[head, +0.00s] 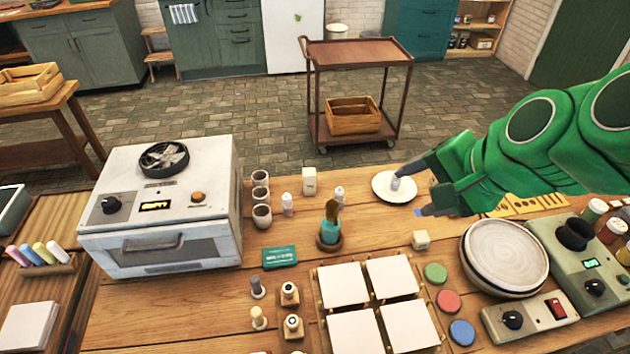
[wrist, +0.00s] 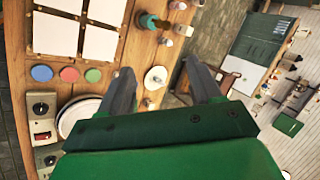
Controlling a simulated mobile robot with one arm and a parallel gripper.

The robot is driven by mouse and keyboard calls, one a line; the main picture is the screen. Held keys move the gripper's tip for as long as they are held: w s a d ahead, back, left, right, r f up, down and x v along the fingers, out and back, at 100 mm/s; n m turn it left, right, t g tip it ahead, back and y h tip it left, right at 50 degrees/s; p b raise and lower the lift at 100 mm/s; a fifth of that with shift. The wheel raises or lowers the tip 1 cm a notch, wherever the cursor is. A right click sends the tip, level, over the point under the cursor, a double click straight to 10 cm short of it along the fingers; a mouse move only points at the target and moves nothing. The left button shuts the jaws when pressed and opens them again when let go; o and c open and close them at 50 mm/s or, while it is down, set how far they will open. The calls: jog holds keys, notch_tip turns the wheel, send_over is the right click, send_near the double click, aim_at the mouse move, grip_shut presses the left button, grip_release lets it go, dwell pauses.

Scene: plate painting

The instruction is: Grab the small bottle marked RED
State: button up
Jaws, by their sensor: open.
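No label reading RED is legible in either view. Several small bottles with pale caps stand at the right edge of the head view; one, a reddish-brown bottle (head: 612,232), is partly cut by the panel's edge. Small white bottles stand further left, one white bottle (head: 287,204) beside the cups and another white bottle (head: 340,195) nearer the plate. In the wrist view my gripper (wrist: 156,70) spans the plate (wrist: 153,84) from above.
A white oven-like box (head: 160,215) stands at left. White tiles (head: 388,277), coloured discs (head: 448,301) and stacked round plates (head: 505,258) fill the front. A grey control unit (head: 575,265) sits at right, close to the bottles. A wooden cart (head: 357,52) stands behind the table.

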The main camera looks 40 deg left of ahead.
jog(key=w+a+r+m+y, duration=0.2)
jog(key=a+r, duration=0.1)
jog(key=a, duration=0.4)
jog(key=w+a+r+m+y, duration=0.1)
jog(key=a+r+m+y, duration=0.15)
jog(key=a, duration=0.55)
jog(key=m+t, duration=0.6)
jog(key=m, duration=1.3)
send_over(288, 205)
jog(key=s+d, duration=0.3)
notch_tip(288, 205, down, 10)
jog(key=shift+h, duration=0.35)
notch_tip(288, 205, down, 32)
jog(key=shift+d+f, duration=0.1)
jog(key=shift+x, duration=1.35)
jog(key=shift+w+a+f, duration=0.15)
jog(key=shift+w+a, duration=0.55)
jog(key=shift+w+a+f, duration=0.15)
jog(key=shift+w+a, duration=0.5)
jog(key=shift+w, duration=0.05)
jog(key=shift+w+a+f, duration=0.35)
jog(key=shift+a, duration=0.15)
